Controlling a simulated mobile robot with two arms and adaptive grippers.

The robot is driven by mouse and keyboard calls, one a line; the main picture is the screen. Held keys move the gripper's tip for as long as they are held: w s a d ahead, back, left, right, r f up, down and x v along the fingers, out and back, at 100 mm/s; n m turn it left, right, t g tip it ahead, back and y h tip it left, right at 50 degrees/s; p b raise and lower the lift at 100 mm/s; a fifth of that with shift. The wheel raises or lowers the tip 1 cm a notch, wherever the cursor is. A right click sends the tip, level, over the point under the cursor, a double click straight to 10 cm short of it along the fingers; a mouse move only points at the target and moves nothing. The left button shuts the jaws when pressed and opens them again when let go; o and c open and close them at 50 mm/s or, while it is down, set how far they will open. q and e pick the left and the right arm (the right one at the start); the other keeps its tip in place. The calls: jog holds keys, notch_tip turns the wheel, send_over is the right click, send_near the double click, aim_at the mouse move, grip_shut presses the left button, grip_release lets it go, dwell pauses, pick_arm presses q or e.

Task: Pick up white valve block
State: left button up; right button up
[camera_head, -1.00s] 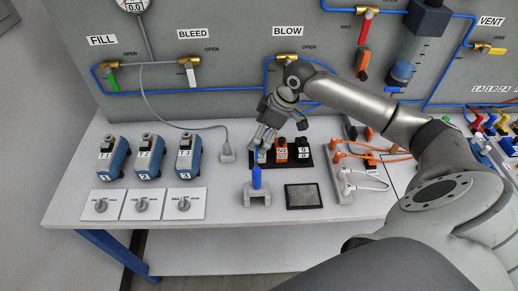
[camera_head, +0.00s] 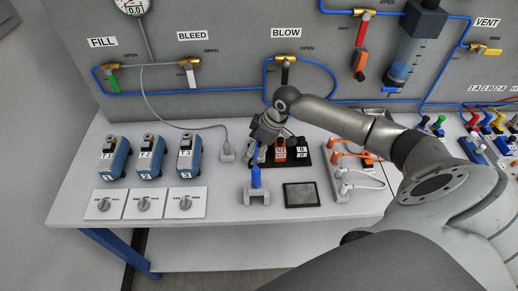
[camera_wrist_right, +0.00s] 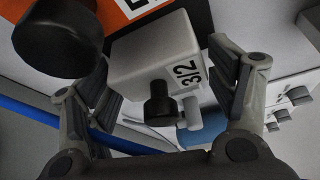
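The white valve block (camera_wrist_right: 150,52), marked "3/2", fills the upper middle of the right wrist view, with a black and a light fitting on its near side. My right gripper (camera_wrist_right: 160,78) is open, with one finger on each side of the block; a gap shows beside the right finger. Contact at the left finger is unclear. In the head view my right gripper (camera_head: 256,153) points down at the left end of the black tray (camera_head: 308,160) and hides the white block. My left gripper is not in view.
An orange block (camera_head: 280,154) and a black block (camera_head: 303,152) stand close by on the tray. A blue piece in a grey holder (camera_head: 257,196) stands just in front. A dark mesh plate (camera_head: 301,194) lies to its right. The grey panel rises behind.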

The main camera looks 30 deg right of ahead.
jog(key=c, duration=0.8)
jog(key=shift+r, duration=0.1)
jog(key=shift+c, duration=0.2)
